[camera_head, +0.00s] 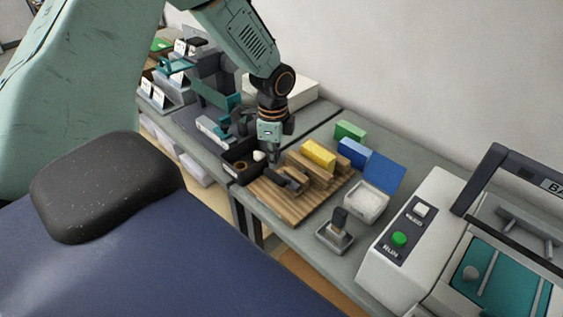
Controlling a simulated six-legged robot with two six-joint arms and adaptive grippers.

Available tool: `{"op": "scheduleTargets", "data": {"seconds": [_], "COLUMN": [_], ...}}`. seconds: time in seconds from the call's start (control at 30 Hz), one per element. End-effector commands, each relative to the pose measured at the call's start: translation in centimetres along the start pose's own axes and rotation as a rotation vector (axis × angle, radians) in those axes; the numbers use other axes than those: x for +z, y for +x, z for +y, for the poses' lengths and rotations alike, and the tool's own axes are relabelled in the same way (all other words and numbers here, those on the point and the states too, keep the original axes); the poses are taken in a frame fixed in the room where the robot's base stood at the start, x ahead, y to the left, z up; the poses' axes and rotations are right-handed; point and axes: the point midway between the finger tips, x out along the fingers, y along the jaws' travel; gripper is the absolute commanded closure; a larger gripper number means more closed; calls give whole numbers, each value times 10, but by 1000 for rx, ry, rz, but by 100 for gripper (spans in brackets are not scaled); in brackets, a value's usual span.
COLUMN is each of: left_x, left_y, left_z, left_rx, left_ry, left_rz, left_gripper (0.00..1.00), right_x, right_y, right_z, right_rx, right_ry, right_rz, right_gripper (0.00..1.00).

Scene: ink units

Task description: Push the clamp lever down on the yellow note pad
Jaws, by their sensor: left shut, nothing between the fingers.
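The yellow note pad (318,153) is a small yellow block at the back of a striped wooden board (283,208), among brown wooden pieces. A dark lever-like part (288,180) lies among the wooden pieces in front of the pad; I cannot tell for sure that it is the clamp lever. My left gripper (275,158) points down, shut and empty, just left of the yellow pad and above the board's back left part. I cannot tell whether its tips touch anything. My right gripper is not in view.
A dark tray (240,174) stands left of the board. Green (350,131) and blue (354,152) blocks stand behind it. An open box with a blue lid (366,203) and a stamp (337,228) are to the right. A white machine (408,240) stands at right.

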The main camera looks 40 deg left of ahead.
Motion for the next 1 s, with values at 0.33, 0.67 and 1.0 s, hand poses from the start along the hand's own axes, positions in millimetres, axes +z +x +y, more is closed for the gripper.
{"op": "scheduleTargets", "data": {"seconds": [0.33,0.67,1.0], "left_x": [0,0,0], "left_y": [-45,-81,-87], "left_z": [0,0,0], "left_rx": [-1,0,1], "left_ry": [0,-1,0], "left_rz": [1,1,0], "left_gripper": [100,100,100], "right_x": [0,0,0], "right_y": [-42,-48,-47], "right_z": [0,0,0], "right_rx": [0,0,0], "right_ry": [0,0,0], "right_rz": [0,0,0], "right_gripper": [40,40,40]}}
